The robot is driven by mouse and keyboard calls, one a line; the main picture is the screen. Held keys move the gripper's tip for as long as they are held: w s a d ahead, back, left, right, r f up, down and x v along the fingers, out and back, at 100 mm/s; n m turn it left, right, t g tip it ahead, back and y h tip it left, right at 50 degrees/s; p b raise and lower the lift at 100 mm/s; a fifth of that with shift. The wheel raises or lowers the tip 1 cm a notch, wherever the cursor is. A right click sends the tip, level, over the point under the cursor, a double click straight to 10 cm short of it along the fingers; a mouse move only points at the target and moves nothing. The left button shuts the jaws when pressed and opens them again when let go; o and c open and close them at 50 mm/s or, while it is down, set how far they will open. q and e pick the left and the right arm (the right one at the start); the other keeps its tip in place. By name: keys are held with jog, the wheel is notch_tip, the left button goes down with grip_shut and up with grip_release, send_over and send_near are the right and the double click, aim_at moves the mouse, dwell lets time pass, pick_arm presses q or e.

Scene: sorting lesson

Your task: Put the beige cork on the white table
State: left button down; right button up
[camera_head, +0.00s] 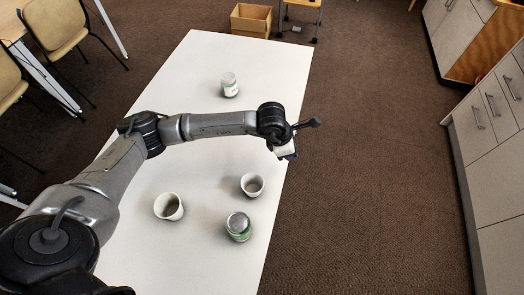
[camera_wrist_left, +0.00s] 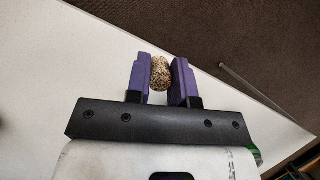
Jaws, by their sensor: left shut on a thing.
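The beige cork (camera_wrist_left: 160,73), speckled brown, is between the two purple fingers of my left gripper (camera_wrist_left: 161,82) in the left wrist view. The gripper is shut on it. In the head view my left gripper (camera_head: 286,152) is at the right edge of the white table (camera_head: 215,65), and the cork cannot be made out there. The white table also shows behind the cork in the left wrist view (camera_wrist_left: 60,60). I cannot tell how far the cork is above the table. My right gripper is not in view.
On the table stand two white cups (camera_head: 168,207) (camera_head: 252,185), a green-labelled can (camera_head: 239,227) near them and a pale jar (camera_head: 229,85) farther back. Bare tabletop lies between jar and arm. A cardboard box (camera_head: 250,20) is on the floor beyond; cabinets (camera_head: 490,150) stand right.

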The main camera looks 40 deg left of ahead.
pick_arm(q)
jog(key=d+r+m, duration=0.2)
jog(key=d+r, duration=0.1)
jog(key=d, duration=0.2)
jog(key=m+g+b, duration=0.1)
jog(key=m+b, duration=0.1)
send_over(267, 157)
jog(key=shift+h, duration=0.3)
jog(key=f, duration=0.7)
jog(key=shift+s, duration=0.35)
jog(key=shift+a+f, duration=0.25)
jog(key=shift+a, duration=0.25)
jog(key=shift+f+b, duration=0.7)
jog(key=shift+f, duration=1.35)
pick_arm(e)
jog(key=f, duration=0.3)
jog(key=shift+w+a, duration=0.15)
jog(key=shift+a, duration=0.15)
pick_arm(q)
jog(key=shift+f, duration=0.1)
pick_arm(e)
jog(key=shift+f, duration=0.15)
pick_arm(q)
jog(key=c, duration=1)
grip_release()
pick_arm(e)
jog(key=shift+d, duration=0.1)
